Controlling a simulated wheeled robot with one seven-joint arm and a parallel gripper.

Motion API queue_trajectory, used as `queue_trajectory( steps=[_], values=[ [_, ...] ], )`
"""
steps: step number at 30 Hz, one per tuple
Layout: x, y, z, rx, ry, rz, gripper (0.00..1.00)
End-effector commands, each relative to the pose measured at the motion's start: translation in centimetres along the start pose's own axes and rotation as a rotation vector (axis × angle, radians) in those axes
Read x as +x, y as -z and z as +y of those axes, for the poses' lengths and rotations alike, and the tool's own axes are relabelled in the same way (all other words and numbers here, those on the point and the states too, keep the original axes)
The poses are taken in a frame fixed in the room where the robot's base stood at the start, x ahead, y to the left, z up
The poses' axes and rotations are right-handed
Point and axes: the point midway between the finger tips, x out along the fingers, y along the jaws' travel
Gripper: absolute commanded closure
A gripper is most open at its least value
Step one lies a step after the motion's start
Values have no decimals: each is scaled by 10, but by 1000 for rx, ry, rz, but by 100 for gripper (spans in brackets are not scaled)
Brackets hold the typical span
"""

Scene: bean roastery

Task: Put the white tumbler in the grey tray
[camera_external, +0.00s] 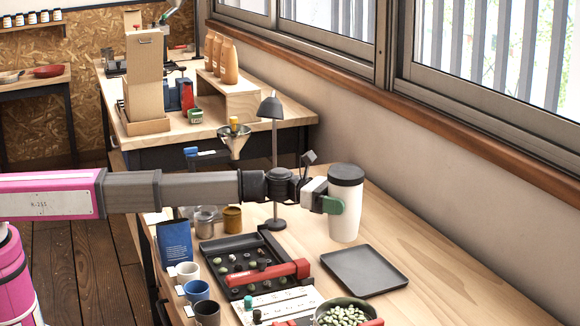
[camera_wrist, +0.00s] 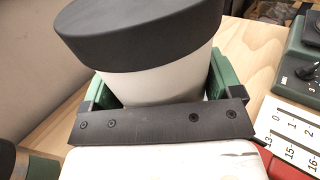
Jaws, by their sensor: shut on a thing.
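The white tumbler (camera_external: 345,215) with its black lid is upright in the external view, at the right end of my arm. In the wrist view the tumbler (camera_wrist: 150,86) fills the upper middle, with its lid leaning to one side of the picture. My gripper (camera_external: 331,204) has green fingers and is shut on the tumbler's side; the green fingers also show in the wrist view on both sides of it. The grey tray (camera_external: 364,271) lies flat and empty on the table, below and slightly right of the tumbler. I cannot tell whether the tumbler's base touches the table.
A black compartment tray (camera_external: 262,262) with a red-handled tool (camera_external: 268,272) lies left of the grey tray. A bowl of green beans (camera_external: 344,314) stands in front. Several cups (camera_external: 196,290) line the left edge. A grey lamp (camera_external: 272,150) stands behind my arm. The table's right side is clear.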

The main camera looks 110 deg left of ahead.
Motion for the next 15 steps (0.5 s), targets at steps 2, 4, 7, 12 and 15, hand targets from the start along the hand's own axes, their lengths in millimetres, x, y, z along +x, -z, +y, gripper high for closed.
queue_trajectory(
  steps=[2, 4, 7, 12, 15],
  values=[
    [0, 15, 0, -2, 0, 1, 46],
    [0, 26, 0, -2, -1, 0, 46],
    [0, 36, 0, -1, -1, 0, 46],
    [0, 45, 0, -2, -2, -1, 46],
    [0, 57, 0, -1, -2, 0, 46]
  ],
)
